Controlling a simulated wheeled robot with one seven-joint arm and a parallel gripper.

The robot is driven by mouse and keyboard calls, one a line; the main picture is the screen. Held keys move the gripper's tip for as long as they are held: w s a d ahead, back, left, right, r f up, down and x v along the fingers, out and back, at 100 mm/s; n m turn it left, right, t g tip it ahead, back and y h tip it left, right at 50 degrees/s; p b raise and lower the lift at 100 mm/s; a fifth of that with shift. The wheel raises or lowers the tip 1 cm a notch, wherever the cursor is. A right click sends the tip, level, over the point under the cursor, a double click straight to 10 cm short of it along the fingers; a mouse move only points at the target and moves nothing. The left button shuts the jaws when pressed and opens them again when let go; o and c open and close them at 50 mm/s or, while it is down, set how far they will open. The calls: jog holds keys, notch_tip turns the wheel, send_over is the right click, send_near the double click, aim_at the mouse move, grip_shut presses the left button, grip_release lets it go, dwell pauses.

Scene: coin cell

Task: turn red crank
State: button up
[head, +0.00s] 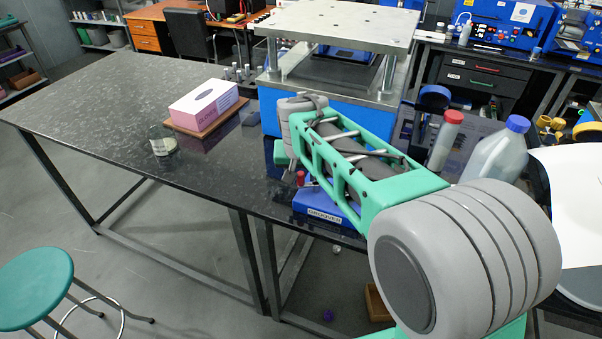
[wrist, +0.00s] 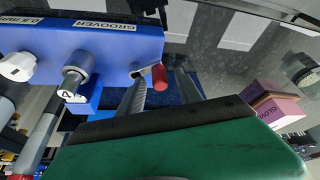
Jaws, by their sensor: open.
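The red crank (wrist: 159,77) has a small red cylindrical handle on a metal arm, on the side of a blue machine (wrist: 90,42) labelled GROOVER. Its red handle also shows in the head view (head: 300,178), just left of the blue machine (head: 332,204). My gripper (wrist: 161,74) is open. In the wrist view its two grey fingers lie on either side of the red handle, with visible gaps. I cannot tell whether the handle is at fingertip depth. In the head view my arm hides most of the machine and my gripper.
A pink-and-white glove box (head: 205,101) and a glass jar (head: 162,140) stand on the dark table (head: 90,95) to the left. A large press (head: 340,25) stands behind the arm. A blue-capped bottle (head: 497,155) and a red-capped tube (head: 445,140) stand to the right.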

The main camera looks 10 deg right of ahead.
jog(key=shift+w+f, duration=0.1)
jog(key=shift+f, duration=0.25)
jog(key=shift+c, duration=0.2)
grip_shut()
